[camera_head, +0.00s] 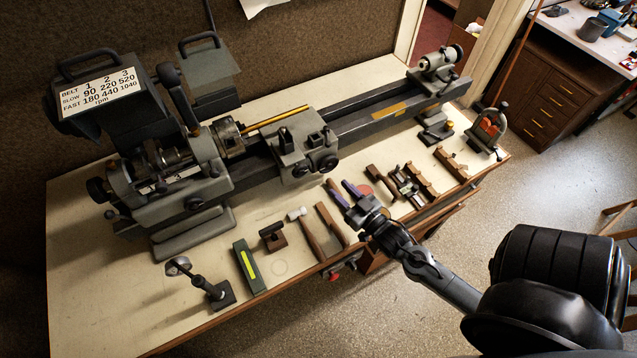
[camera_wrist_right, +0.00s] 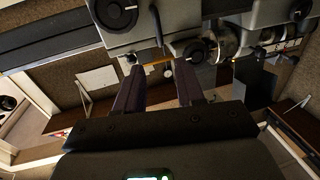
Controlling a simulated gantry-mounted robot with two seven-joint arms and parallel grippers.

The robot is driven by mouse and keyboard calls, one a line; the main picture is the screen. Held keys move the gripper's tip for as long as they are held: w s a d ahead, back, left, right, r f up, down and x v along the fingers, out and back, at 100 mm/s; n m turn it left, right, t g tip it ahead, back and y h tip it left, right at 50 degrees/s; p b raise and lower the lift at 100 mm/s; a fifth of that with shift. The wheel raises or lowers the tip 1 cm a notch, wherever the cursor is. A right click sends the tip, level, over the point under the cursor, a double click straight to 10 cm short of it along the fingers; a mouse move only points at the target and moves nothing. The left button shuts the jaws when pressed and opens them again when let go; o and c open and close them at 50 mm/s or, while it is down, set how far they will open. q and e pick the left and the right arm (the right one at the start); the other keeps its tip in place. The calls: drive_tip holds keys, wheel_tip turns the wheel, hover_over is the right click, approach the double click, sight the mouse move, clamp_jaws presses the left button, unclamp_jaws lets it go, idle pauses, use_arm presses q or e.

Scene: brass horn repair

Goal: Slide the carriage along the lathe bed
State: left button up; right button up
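The grey lathe carriage (camera_head: 292,158) sits about midway along the dark lathe bed (camera_head: 374,108), with black handwheels on its front. My right gripper (camera_head: 338,183) is over the front part of the bench, in front of and a little right of the carriage. Its two dark fingers stand apart, with nothing visible between them. In the right wrist view the open fingers (camera_wrist_right: 158,70) point toward the carriage (camera_wrist_right: 176,20), with a visible gap before it. A black handwheel (camera_wrist_right: 115,14) shows above the left finger. My left gripper is not in view.
The headstock (camera_head: 185,180) is at the left, the tailstock (camera_head: 437,72) at the far right. The bed between carriage and tailstock looks clear. A hammer (camera_head: 310,235), wooden blocks (camera_head: 384,178), a green block (camera_head: 247,270) and a stand (camera_head: 212,290) lie along the front bench.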

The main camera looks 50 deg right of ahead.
drive_tip(key=f+x, duration=0.1)
drive_tip(key=x, duration=0.9)
drive_tip(key=shift+w+f, duration=0.25)
drive_tip(key=shift+w, duration=0.05)
drive_tip(key=shift+d, duration=0.15)
drive_tip(key=shift+c, duration=0.5)
clamp_jaws()
